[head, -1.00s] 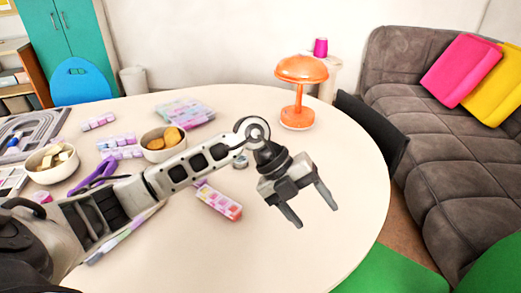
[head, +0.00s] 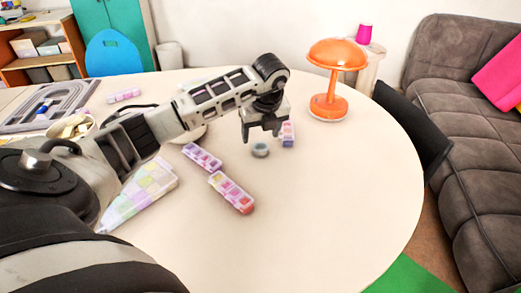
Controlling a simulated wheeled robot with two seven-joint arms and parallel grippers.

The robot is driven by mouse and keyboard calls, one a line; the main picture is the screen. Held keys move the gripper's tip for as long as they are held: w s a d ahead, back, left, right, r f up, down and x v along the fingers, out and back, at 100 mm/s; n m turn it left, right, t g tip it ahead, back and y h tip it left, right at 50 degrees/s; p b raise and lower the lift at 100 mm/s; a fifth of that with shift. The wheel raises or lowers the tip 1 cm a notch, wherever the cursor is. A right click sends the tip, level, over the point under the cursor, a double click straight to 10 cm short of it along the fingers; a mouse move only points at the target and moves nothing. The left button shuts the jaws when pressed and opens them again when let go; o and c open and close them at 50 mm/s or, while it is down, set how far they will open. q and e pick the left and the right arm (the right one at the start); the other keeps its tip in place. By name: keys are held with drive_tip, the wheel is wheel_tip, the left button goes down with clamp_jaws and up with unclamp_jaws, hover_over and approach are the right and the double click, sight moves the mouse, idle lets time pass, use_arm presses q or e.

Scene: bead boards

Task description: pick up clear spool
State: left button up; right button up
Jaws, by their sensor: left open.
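The clear spool (head: 260,150) is a small, round, grey-green see-through piece. It stands on the round cream table (head: 330,215) near the middle of the head view. My left gripper (head: 262,134) is open and empty, with its fingers pointing down. Its fingertips are just behind and above the spool in the picture; I cannot tell the exact gap. My right gripper is not in view.
A pink bead box (head: 231,193) and a purple one (head: 202,157) lie left of the spool. Another (head: 288,134) lies behind my gripper. A larger pastel case (head: 140,194) lies near my arm. An orange lamp (head: 328,104) stands behind. The table's right side is clear.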

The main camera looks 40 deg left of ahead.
sight(261, 144)
use_arm(q)
drive_tip(key=shift+w+x, duration=0.1)
drive_tip(key=shift+x, duration=1.35)
drive_tip(key=shift+w+x, duration=0.15)
drive_tip(key=shift+x, duration=1.3)
drive_tip(key=shift+d, duration=0.15)
drive_tip(key=c, duration=0.9)
